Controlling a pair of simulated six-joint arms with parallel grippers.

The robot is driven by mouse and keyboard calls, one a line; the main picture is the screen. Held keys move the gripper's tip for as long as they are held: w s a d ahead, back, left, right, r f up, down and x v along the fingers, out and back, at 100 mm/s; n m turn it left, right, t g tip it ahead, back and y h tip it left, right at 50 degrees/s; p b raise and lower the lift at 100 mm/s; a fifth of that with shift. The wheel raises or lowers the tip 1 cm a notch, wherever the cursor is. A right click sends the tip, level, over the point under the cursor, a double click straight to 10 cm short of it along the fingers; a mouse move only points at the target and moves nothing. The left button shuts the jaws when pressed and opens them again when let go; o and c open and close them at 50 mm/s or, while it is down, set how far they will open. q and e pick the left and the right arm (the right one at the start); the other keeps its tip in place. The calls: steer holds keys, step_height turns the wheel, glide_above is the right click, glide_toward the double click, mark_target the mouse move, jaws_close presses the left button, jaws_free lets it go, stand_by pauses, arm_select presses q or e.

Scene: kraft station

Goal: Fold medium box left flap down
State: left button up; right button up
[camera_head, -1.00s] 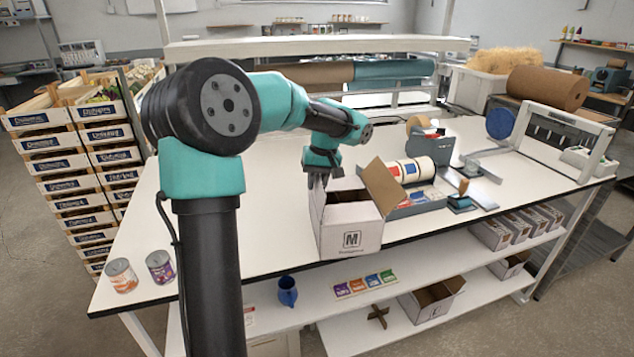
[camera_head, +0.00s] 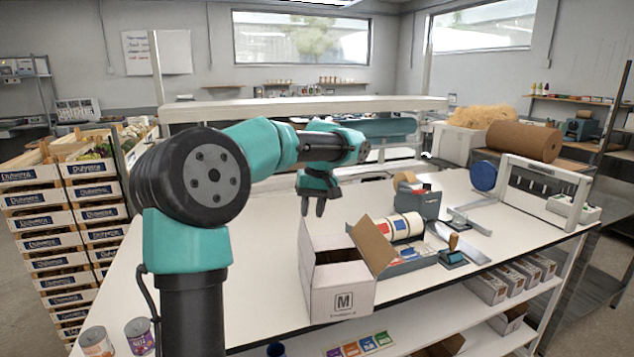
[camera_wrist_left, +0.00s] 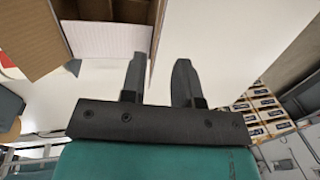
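The medium box (camera_head: 342,292) is white with a printed M on its front and stands open on the table. Its left flap (camera_head: 306,248) stands up along the left side, and its right flap (camera_head: 372,244) leans outward, brown inside. My left gripper (camera_head: 313,208) is above the left flap, pointing down, with nothing between its fingers. In the left wrist view the fingers (camera_wrist_left: 156,72) are apart over the box's edge, and part of the open box (camera_wrist_left: 105,42) shows at the top left. Whether a finger touches the box is unclear. My right gripper is not in view.
A grey tray with paper rolls (camera_head: 405,228), a grey dispenser (camera_head: 424,203) and a wooden-handled stamp (camera_head: 453,250) are right of the box. Two cans (camera_head: 97,341) stand at the front left. The tabletop left of the box is clear.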

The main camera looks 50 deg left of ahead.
arm_select(q)
step_height(320, 180, up, 7)
steer(key=w, duration=0.1)
steer(key=shift+d+r, duration=0.2)
steer(key=shift+d, duration=0.2)
steer(key=shift+c, duration=0.3)
